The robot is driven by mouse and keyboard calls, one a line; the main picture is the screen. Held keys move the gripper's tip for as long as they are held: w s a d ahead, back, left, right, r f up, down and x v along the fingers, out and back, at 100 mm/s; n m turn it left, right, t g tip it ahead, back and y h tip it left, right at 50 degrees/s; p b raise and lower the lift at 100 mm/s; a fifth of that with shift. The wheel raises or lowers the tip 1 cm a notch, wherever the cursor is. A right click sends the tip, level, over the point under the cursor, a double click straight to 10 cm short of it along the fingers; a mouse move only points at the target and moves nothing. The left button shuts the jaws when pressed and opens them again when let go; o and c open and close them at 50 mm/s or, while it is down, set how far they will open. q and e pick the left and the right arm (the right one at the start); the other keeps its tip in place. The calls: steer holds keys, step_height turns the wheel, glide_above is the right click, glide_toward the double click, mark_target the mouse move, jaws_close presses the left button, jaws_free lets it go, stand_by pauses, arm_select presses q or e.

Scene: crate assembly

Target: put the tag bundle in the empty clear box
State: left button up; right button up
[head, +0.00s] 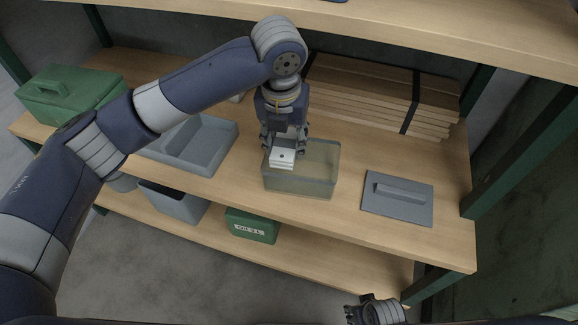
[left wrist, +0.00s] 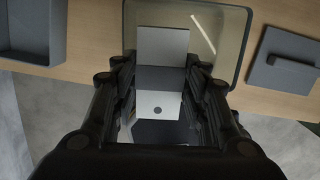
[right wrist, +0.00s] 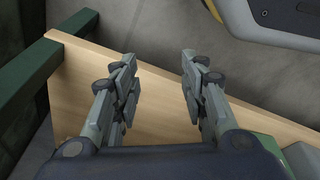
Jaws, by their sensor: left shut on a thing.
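The tag bundle (head: 282,157) is a small stack of white tags with a dark band. My left gripper (head: 284,137) is shut on it and points down over the clear box (head: 318,188). In the left wrist view the bundle (left wrist: 160,104) sits between the fingers (left wrist: 162,95), with the box's rim (left wrist: 246,45) around and behind it. I cannot tell whether the bundle's lower end is below the rim. The box shows no other contents. My right gripper (right wrist: 160,75) is open and empty, near the shelf's front edge; it also shows in the head view (head: 376,310).
A grey lid (head: 398,198) lies right of the box. A grey tray (head: 190,145) stands to its left. Strapped boards (head: 375,95) lie behind. A green case (head: 70,92) is at far left. A grey bin (head: 175,203) and green box (head: 252,226) are on the lower shelf.

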arm_select(q)
steer(key=shift+w+d+f, duration=0.2)
steer(key=shift+w+f, duration=0.1)
steer(key=shift+w, duration=0.35)
steer(key=shift+w+d+f, duration=0.2)
steer(key=shift+w+f, duration=0.1)
steer(key=shift+w, duration=0.3)
step_height(320, 180, down, 7)
steer(key=shift+r+b, duration=0.1)
steer(key=shift+b, duration=0.8)
steer(key=shift+f+b, duration=0.4)
steer(key=shift+f, duration=1.65)
arm_select(e)
step_height(320, 180, up, 9)
steer(key=w, duration=0.2)
steer(key=shift+w+t, duration=0.3)
steer(key=shift+w, duration=0.05)
steer(key=shift+a+f, duration=0.1)
arm_select(q)
steer(key=o, duration=0.8)
steer(key=shift+f, duration=0.1)
arm_select(e)
steer(key=shift+f, duration=0.15)
